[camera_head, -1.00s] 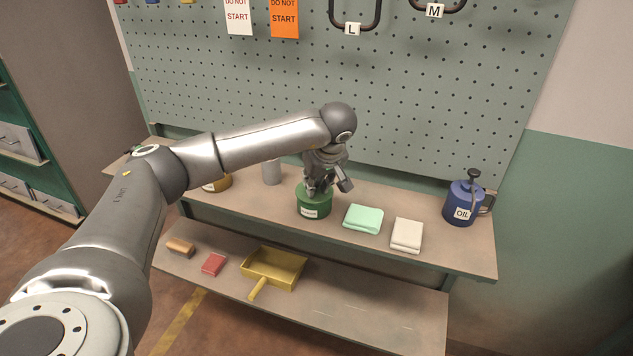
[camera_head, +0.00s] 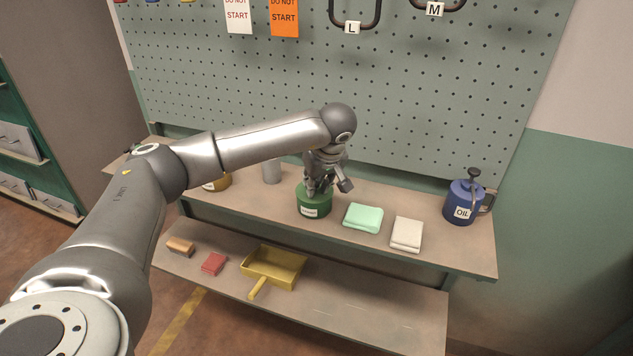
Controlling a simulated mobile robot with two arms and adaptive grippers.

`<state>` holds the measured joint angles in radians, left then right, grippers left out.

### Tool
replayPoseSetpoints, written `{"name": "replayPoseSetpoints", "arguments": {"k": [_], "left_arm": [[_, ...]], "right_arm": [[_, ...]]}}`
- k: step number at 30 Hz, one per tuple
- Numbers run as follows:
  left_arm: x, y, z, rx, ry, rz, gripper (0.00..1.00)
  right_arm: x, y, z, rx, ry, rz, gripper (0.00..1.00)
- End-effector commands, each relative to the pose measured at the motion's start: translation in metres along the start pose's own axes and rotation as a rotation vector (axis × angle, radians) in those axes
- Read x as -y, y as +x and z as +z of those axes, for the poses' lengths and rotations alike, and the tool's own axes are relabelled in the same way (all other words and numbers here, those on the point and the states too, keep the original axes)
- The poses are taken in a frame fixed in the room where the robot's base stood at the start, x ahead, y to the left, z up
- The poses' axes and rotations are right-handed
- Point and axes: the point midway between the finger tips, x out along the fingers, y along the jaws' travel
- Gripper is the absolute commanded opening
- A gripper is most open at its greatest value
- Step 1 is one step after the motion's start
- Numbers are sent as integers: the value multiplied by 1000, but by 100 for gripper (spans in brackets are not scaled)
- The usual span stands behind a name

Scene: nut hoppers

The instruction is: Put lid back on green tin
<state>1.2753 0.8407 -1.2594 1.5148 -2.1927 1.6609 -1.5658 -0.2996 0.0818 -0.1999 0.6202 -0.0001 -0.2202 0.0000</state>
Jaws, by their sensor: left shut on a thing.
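The green tin (camera_head: 314,205) stands upright on the upper shelf, with a white label on its front. My left gripper (camera_head: 318,192) is directly over the tin, pointing down at its top. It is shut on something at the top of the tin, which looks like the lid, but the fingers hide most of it. I cannot tell whether the lid is seated on the rim. My right gripper is not in view.
A folded mint cloth (camera_head: 363,217) and a beige cloth (camera_head: 407,234) lie right of the tin, then a blue oil can (camera_head: 464,202). A yellow dustpan (camera_head: 275,266) lies on the lower shelf.

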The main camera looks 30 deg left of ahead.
Motion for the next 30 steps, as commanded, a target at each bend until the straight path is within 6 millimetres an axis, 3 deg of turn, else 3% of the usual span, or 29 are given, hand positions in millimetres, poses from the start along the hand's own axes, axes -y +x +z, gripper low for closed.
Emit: {"name": "replayPoseSetpoints", "arguments": {"k": [3,4,9,17,22,30], "left_arm": [[0,0,0,0,0,0,0],[0,0,0,0,0,0,23],[0,0,0,0,0,0,45],[0,0,0,0,0,0,48],[0,0,0,0,0,0,68],[0,0,0,0,0,0,68]], "right_arm": [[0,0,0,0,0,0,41],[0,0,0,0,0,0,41],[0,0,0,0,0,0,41],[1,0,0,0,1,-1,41],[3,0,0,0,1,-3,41],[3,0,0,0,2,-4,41]]}}
